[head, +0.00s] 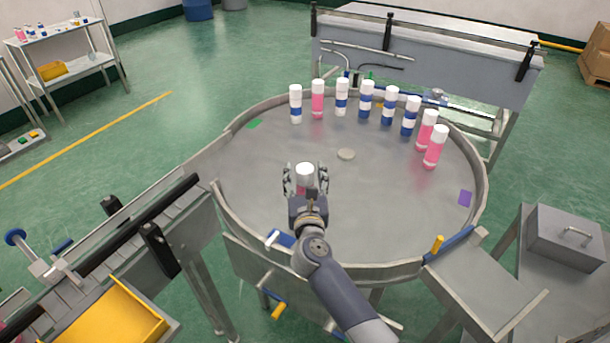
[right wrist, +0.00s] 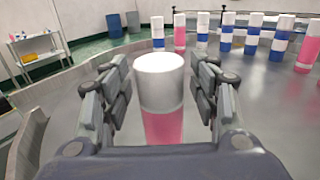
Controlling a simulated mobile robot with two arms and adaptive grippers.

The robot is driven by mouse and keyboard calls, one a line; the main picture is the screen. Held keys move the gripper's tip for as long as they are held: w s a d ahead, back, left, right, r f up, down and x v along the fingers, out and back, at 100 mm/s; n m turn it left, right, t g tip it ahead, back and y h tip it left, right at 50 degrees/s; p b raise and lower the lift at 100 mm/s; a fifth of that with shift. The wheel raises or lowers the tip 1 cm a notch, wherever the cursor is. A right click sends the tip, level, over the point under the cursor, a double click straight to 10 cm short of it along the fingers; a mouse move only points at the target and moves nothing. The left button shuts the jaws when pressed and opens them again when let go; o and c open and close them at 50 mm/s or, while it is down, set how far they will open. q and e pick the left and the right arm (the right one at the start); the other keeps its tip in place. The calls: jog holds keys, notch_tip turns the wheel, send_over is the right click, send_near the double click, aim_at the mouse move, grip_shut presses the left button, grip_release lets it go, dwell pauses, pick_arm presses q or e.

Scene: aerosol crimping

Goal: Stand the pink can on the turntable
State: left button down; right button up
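The pink can (head: 305,173), with a white upper part, is upright over the near left part of the round grey turntable (head: 390,215). My right gripper (head: 304,181) reaches over the near rim with one finger on each side of the can. In the right wrist view the pink can (right wrist: 160,90) is between the fingers of the right gripper (right wrist: 161,85), with narrow gaps on both sides, so the fingers look open around it. The can's foot is hidden by the gripper, so contact with the turntable cannot be seen. My left gripper is out of view.
Several blue-banded cans (head: 366,100) and pink cans (head: 435,148) stand along the turntable's far and right rim. The raised rim (head: 235,222) surrounds the plate. A roller conveyor (head: 150,245) adjoins at left. The plate's middle right is clear.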

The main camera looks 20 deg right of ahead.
jog(key=shift+r, duration=0.2)
jog(key=b+v, duration=0.2)
jog(key=v, duration=1)
